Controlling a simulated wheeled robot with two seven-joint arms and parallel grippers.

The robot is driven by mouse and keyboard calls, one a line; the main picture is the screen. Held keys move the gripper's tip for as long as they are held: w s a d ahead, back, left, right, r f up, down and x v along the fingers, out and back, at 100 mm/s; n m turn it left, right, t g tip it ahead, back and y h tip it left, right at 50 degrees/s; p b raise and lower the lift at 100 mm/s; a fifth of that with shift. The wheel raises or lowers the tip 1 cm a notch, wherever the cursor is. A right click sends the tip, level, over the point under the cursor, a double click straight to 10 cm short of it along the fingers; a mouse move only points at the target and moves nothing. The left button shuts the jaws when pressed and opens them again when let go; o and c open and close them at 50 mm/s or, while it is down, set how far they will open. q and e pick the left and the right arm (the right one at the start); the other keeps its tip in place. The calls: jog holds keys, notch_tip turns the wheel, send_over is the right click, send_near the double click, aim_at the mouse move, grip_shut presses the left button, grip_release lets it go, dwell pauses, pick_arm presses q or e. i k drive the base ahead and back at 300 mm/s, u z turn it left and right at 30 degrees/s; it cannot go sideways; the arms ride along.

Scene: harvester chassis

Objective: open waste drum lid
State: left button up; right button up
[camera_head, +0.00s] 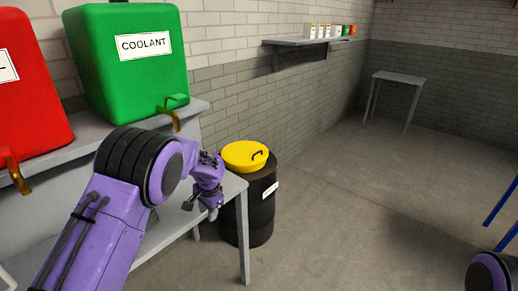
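The waste drum (256,210) is a black cylinder on the floor beside the end of the grey bench, with a white label on its side. Its yellow lid (240,152) sits on top, closed, with a small dark handle (257,154). My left gripper (202,212) is left of the drum and below the lid's level in the picture, over the bench, pointing down. It appears apart from the lid. Its fingers are small and partly hidden, so I cannot tell how far they are parted. Of my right arm only a rounded part shows at the bottom right corner; its gripper is out of view.
A green coolant tank (130,75) and a red tank (28,90) with taps stand on the bench shelf (62,146) at left. A wall shelf (290,42) holds several small containers. A small grey table (398,77) stands at the back. The floor right of the drum is clear.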

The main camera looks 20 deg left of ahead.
aim_at(242, 154)
jog(key=i, duration=1.95)
